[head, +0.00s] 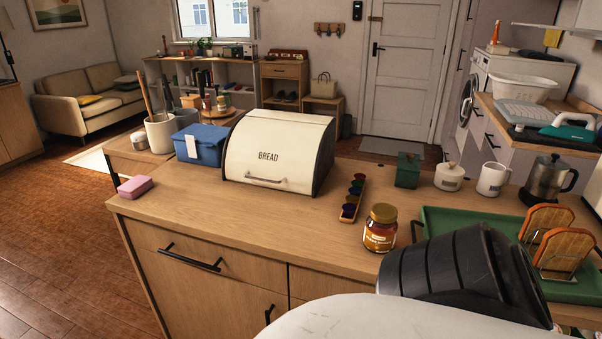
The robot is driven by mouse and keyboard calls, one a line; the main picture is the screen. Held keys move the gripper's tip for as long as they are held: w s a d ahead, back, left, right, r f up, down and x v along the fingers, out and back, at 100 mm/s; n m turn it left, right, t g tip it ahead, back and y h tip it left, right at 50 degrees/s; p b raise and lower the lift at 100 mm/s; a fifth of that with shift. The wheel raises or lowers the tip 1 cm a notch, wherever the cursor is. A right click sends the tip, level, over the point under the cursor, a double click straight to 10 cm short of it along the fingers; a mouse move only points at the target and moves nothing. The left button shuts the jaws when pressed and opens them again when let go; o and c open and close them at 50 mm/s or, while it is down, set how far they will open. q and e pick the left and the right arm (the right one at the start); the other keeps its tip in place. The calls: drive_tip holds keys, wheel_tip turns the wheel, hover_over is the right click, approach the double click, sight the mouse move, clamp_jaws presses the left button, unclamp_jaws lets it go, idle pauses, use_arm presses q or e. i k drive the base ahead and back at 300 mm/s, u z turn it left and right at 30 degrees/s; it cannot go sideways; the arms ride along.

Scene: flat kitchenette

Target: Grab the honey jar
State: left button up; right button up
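A small glass jar (381,228) with a dark amber filling, a gold-brown lid and an orange-brown label stands upright on the wooden counter, right of centre. It looks like the honey jar, but the label is too small to read. Its front and lid are in clear view. Neither of my grippers is in view. A black ribbed part of my own arm and a white part of my body fill the lower right, just in front of the jar and apart from it.
A green tray (440,217) with toast racks is to the right. A green box (408,170) stands behind. The counter's front left is clear beyond a pink sponge (135,187).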

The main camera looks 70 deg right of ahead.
sight(381, 224)
drive_tip(key=i, duration=1.55)
drive_tip(key=z, duration=2)
